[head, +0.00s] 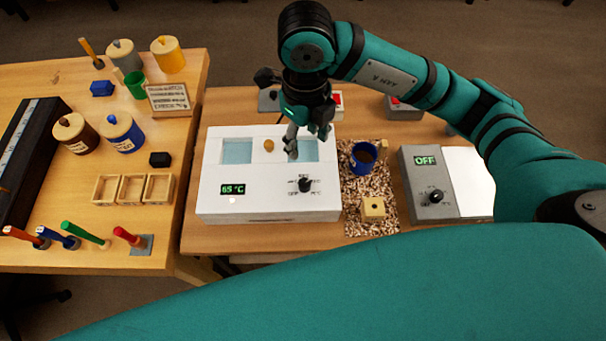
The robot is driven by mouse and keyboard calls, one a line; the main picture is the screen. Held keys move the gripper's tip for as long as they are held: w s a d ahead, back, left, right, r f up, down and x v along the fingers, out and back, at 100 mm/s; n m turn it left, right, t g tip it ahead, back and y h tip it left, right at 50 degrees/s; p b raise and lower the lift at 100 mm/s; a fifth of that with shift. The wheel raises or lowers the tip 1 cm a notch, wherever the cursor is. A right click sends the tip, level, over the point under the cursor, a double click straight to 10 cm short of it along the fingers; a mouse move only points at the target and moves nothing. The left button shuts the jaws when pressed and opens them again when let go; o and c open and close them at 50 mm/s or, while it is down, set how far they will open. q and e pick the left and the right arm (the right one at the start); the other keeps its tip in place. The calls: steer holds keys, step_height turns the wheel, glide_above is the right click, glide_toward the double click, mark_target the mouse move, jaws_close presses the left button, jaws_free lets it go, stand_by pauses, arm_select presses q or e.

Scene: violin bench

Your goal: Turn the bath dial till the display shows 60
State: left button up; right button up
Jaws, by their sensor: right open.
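The bath (212,205) is a white box with two water-filled openings in its top, on the right-hand table. Its green display (233,189) appears to read 65 °C. The black bath dial (305,185) is at the right of its front part, with small markings around it. My right gripper (291,143) is open above the right opening, behind the dial and apart from it. It hides part of that opening. My left gripper is not in view.
A blue cup (362,157) and a small wooden block (373,208) stand on a speckled mat (357,188) right of the bath. A grey unit (420,212) with its own dial reads OFF. Jars, brushes and wooden boxes (132,189) fill the left table.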

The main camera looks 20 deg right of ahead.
glide_toward(304, 182)
step_height(304, 182, down, 8)
steer(key=shift+s+f+p, duration=0.1)
steer(key=shift+s+p, duration=0.05)
steer(key=shift+p, duration=0.75)
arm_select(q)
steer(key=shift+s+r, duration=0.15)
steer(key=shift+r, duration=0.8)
arm_select(e)
steer(key=shift+f, duration=0.7)
steer(key=shift+c, duration=0.4)
jaws_close()
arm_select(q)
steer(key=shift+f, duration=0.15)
